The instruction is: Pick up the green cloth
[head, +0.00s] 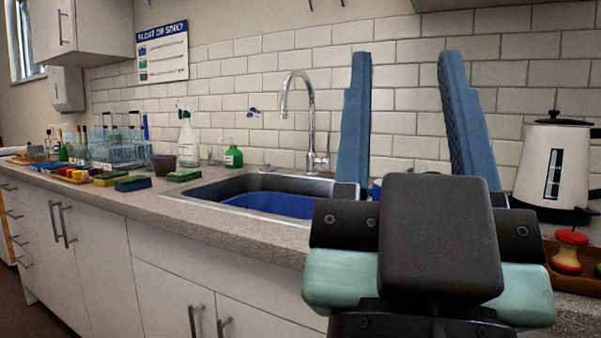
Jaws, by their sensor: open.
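My gripper (406,65) is in the right half of the head view, with its two blue fingers pointing up and wide apart. It is open, with nothing between the fingers but the tiled wall behind. I cannot make out a green cloth for certain. A small flat green item (185,174) lies on the counter just left of the sink, and it looks more like a sponge. My gripper is well to the right of it. The gripper body hides part of the counter right of the sink.
A sink (224,187) with a blue inside and a tall tap (312,110) is set in the counter (240,229). A green bottle (233,155) and a spray bottle (187,140) stand behind. A kettle (537,180) and a wooden tray (551,256) are at right.

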